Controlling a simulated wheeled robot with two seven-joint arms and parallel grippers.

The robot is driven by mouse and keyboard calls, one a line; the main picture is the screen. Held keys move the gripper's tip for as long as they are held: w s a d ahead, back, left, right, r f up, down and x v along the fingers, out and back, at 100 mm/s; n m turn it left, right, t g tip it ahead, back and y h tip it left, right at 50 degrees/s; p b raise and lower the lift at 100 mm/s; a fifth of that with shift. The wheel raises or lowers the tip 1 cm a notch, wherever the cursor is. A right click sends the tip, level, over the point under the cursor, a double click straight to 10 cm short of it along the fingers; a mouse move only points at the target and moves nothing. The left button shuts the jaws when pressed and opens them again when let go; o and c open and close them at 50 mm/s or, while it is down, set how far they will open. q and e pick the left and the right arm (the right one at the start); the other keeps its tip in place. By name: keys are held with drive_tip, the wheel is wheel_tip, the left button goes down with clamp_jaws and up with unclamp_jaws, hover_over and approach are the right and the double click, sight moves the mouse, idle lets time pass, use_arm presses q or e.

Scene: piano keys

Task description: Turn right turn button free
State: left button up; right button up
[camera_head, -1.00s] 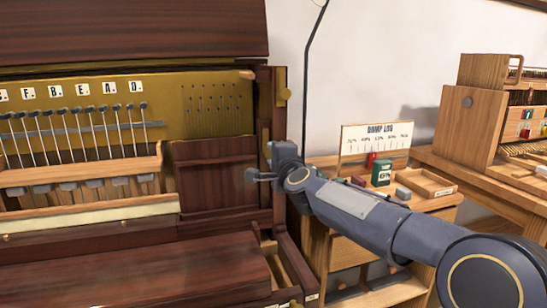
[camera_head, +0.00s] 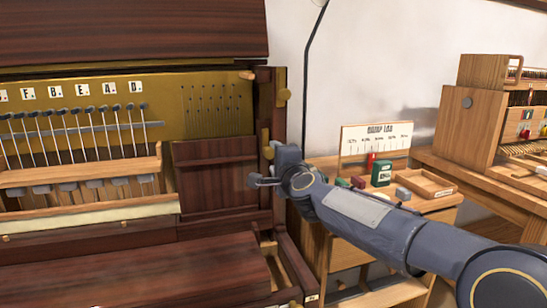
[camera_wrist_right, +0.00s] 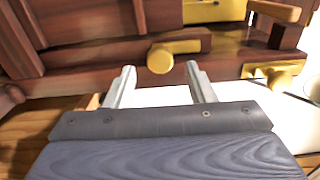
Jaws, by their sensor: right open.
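My right gripper (camera_head: 254,181) is open and empty in front of the piano's right side post. A brass turn button (camera_head: 266,140) shows on the post just above it. In the right wrist view a brass turn button (camera_wrist_right: 184,48) with a round end lies sideways ahead of the two spread fingers (camera_wrist_right: 160,74). It appears beyond the fingertips; contact cannot be told. Another brass piece (camera_wrist_right: 276,72) is further right in that view. My left gripper is not in view.
The open piano has a row of hammers (camera_head: 75,128) at left and a dark lower lid (camera_head: 140,280). A side table to the right holds a damp log card (camera_head: 376,139), small blocks and a wooden tray (camera_head: 426,183). A wooden cabinet (camera_head: 470,120) stands at far right.

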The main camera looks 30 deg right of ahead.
drive_tip(key=v, duration=0.5)
drive_tip(key=shift+s, duration=0.35)
drive_tip(key=s+a+f+n+g+y, duration=0.4)
drive_tip(key=s+a+f+n+y, duration=0.3)
drive_tip(key=s+a+f+n, duration=0.45)
drive_tip(key=s+a+f+n+g+y, duration=0.1)
drive_tip(key=s+a+f+n+g, duration=0.1)
drive_tip(key=s+f+n+g, duration=0.4)
drive_tip(key=s+a+f+n+g, duration=0.2)
drive_tip(key=s+f, duration=0.7)
drive_tip(key=s, duration=0.2)
wheel_tip(320, 180, up, 27)
drive_tip(key=p, duration=2.7)
drive_tip(key=shift+s+p, duration=0.2)
drive_tip(key=shift+p, duration=0.15)
